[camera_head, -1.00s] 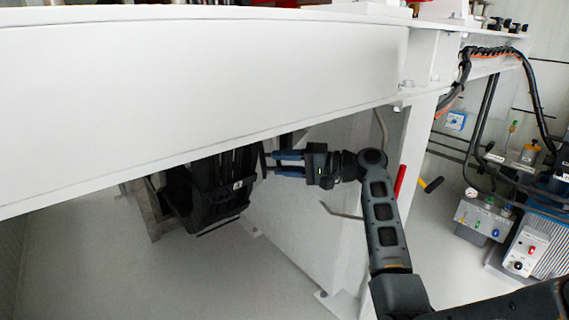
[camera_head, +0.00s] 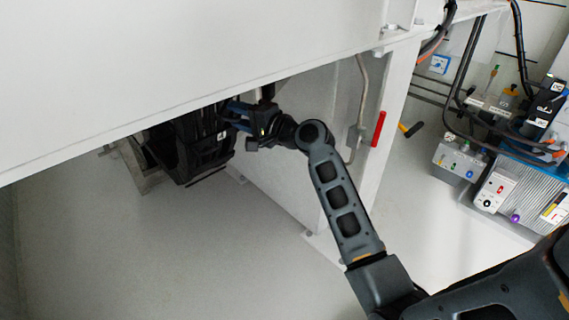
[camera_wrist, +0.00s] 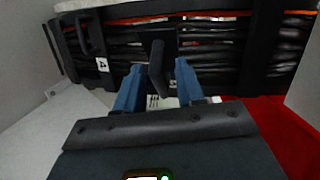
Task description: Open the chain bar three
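A black cable chain unit (camera_head: 195,145) hangs under the white beam, left of centre in the head view. It has a small white label. In the wrist view the chain (camera_wrist: 225,55) runs across the top with black cables and an orange one inside. One black chain bar (camera_wrist: 157,70) sticks out between my fingers; its number cannot be read. A black bar or clip (camera_wrist: 90,35) stands further left near a white label. My gripper (camera_wrist: 160,76) is open, its blue fingers either side of the bar with gaps. In the head view my gripper (camera_head: 234,116) is at the chain's right side.
The large white beam (camera_head: 150,70) lies just above my gripper. A white support plate (camera_head: 300,130) with a pipe and red handle (camera_head: 378,128) stands to the right. Pump boxes (camera_head: 500,190) and cables are at far right. The floor (camera_head: 150,250) below is clear.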

